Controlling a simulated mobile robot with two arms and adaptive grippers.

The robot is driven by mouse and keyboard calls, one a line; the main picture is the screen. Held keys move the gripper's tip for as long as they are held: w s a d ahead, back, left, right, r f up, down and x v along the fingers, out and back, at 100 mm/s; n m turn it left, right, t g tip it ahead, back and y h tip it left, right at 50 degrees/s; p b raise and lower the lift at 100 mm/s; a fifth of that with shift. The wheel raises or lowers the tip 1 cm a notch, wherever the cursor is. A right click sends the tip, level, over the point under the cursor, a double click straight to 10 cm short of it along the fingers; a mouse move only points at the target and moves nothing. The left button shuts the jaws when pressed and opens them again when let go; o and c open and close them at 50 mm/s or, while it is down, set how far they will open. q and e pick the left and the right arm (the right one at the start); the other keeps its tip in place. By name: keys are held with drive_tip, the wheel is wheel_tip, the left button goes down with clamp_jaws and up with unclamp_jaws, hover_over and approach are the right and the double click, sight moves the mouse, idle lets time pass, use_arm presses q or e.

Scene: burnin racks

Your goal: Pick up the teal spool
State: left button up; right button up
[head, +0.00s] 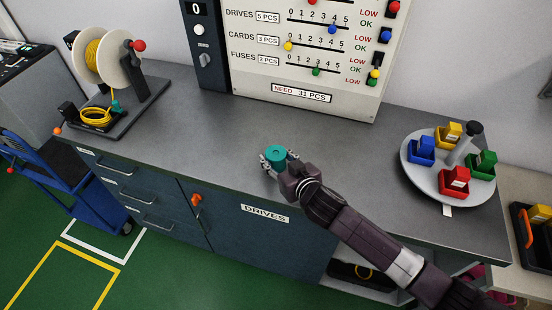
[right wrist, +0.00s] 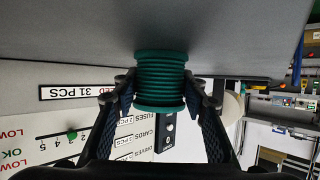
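The teal spool (head: 275,156) is at the front edge of the grey counter (head: 225,130), above the drives cabinet door. In the right wrist view, which is upside down, the ribbed spool (right wrist: 161,80) sits between my two fingers. My right gripper (head: 278,160) reaches in from the lower right. In the right wrist view the fingertips of this gripper (right wrist: 161,88) meet the spool on both sides, so it looks shut on it. I cannot tell whether the spool still touches the counter. My left gripper is not in view.
A round tray (head: 415,178) with coloured blocks stands on the counter at the right. A reel stand (head: 150,90) with yellow wire is at the left. A count board (head: 300,60) stands behind. A blue cart (head: 75,190) is at the floor's left. The counter's middle is clear.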

drive_tip(key=c, duration=0.7)
drive_tip(key=shift+c, duration=0.2)
